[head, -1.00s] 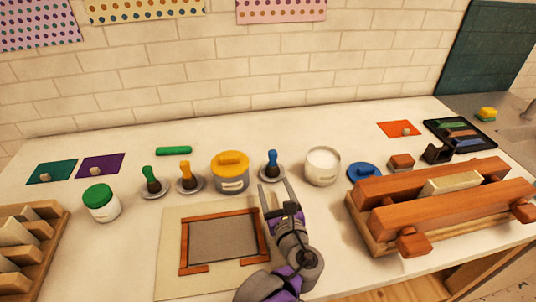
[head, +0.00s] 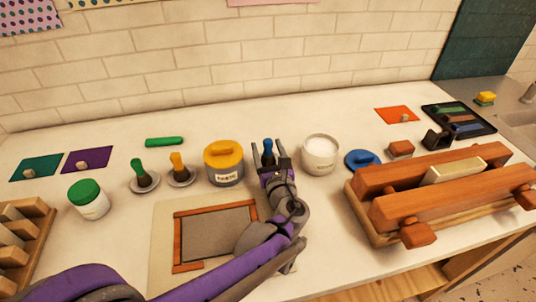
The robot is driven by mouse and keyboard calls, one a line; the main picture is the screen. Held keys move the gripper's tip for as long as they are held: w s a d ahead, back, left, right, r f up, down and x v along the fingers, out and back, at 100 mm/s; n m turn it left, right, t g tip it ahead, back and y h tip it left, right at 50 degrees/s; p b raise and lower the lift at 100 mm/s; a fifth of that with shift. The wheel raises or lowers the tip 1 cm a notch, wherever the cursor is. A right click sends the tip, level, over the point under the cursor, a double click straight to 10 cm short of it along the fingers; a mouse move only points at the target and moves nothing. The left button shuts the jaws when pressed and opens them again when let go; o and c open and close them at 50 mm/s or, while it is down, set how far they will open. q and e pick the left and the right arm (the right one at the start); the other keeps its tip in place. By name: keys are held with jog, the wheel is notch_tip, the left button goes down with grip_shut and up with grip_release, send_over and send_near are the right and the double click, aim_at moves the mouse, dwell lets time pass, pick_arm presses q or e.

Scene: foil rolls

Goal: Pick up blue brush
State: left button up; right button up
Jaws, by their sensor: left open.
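The blue brush (head: 268,147) stands upright on the table, between the yellow-lidded jar (head: 224,163) and the open white jar (head: 320,153). Its blue handle top shows; its lower part and the saucer under it are hidden behind my gripper. My left gripper (head: 266,150) is open, with one finger on each side of the blue handle. I cannot tell whether the fingers touch it. My right gripper is not in view.
A green brush (head: 138,167) and an orange brush (head: 177,161) stand on saucers to the left. A framed grey panel (head: 215,232) lies below my left arm. A wooden press (head: 440,190) stands at right, near a blue lid (head: 362,159).

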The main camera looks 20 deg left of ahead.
pick_arm(q)
jog(key=x, duration=0.3)
jog(key=shift+s+d, duration=0.1)
jog(key=shift+s, duration=0.05)
grip_shut()
notch_tip(320, 180, up, 10)
jog(key=p, duration=0.2)
dwell(0.5)
